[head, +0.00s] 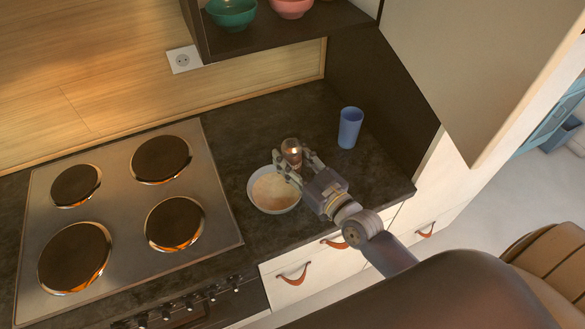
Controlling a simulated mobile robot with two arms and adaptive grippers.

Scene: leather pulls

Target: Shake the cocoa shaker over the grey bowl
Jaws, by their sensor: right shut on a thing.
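My right gripper (296,167) is shut on the cocoa shaker (291,148), a small brownish container with a shiny top. It holds the shaker at the back right edge of the grey bowl (252,194); the height above the counter is hard to tell. The shaker looks roughly upright, and its lower part is hidden by the fingers. The bowl stands on the dark counter and holds a pale, creamy content with a light tan tone. My left gripper is not in view.
A blue cup (349,128) stands on the counter (240,126) right of the shaker. A stovetop (119,205) with dark burners lies at left. A shelf (290,36) with a green bowl (231,13) and a pink bowl (291,7) hangs above. A cabinet door (460,70) is at upper right.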

